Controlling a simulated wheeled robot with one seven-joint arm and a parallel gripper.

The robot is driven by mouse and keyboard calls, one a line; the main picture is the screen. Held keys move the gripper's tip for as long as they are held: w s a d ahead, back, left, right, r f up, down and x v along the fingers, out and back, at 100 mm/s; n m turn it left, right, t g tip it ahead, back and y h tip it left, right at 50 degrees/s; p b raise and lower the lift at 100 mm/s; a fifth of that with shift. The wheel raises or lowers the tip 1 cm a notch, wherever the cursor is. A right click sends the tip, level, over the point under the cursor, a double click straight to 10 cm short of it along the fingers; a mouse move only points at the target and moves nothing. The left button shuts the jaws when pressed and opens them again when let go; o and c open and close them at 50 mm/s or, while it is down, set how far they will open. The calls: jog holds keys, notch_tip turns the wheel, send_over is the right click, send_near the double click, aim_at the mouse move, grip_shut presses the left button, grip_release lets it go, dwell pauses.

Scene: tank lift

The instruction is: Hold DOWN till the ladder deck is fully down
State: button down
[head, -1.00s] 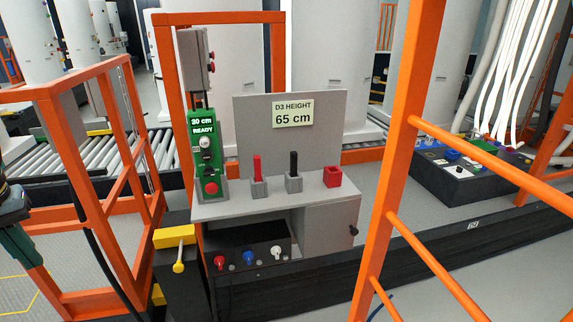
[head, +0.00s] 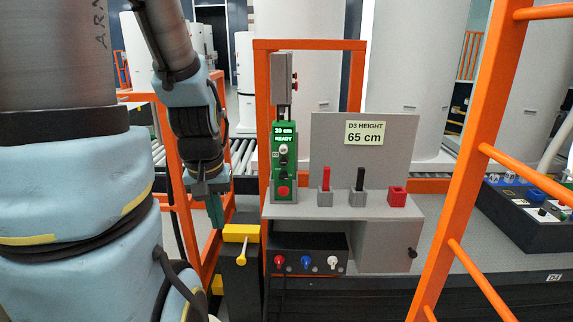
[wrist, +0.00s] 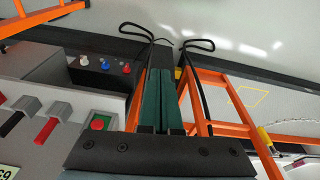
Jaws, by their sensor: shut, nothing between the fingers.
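The green control box (head: 284,165) stands upright at the left of the grey bench, in the middle of the head view. Its display (head: 284,134) reads "30 cm READY". Below are a white button (head: 283,150), a dark one, and a red button (head: 284,191) near the bottom; the small labels are unreadable. My gripper (head: 215,212), with green fingers, is shut and empty, left of the box and apart from it. In the wrist view the fingers (wrist: 160,80) lie together, and the red button (wrist: 98,124) shows to their left.
A sign (head: 367,132) reads "D3 HEIGHT 65 cm". The bench holds a red lever (head: 326,176), a black lever (head: 360,178) and a red block (head: 397,196). A yellow-topped post (head: 241,231) stands just right of my gripper. Orange ladder rails (head: 468,150) rise at the right.

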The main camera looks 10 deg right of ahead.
aim_at(283, 162)
jog(key=w+d+f+n+t+y, duration=0.1)
jog(key=w+d+f+n+t, duration=0.1)
jog(key=w+d+f, duration=0.1)
jog(key=w+d+f+n+t+y+b, duration=0.1)
jog(key=w+d+f+n+t, duration=0.1)
jog(key=w+d+f, duration=0.1)
jog(key=w+d+f+n+t+b, duration=0.1)
jog(key=w+d+f+n+t, duration=0.1)
jog(key=w+d, duration=0.3)
jog(key=shift+w+d+f+n+t+y, duration=0.1)
jog(key=shift+w+f+n+t+y, duration=0.1)
jog(key=shift+w+f+n, duration=0.25)
jog(key=shift+w+d+f+n+t+y, duration=0.15)
jog(key=shift+w+f+t+y, duration=0.1)
jog(key=shift+w, duration=0.4)
jog(key=shift+w+r+n+t+y, duration=0.1)
jog(key=shift+w+n+t+y, duration=0.2)
jog(key=shift+n+t+y, duration=0.2)
jog(key=s+d+r+n+t+y+b, duration=0.2)
jog(key=s+d+r+n+t+y, duration=0.2)
jog(key=s+r+t+y, duration=0.2)
notch_tip(283, 162, up, 4)
jog(key=shift+s+r+n+t+y, duration=0.2)
jog(key=shift+s+n+t+y, duration=0.1)
jog(key=shift+t+y, duration=0.8)
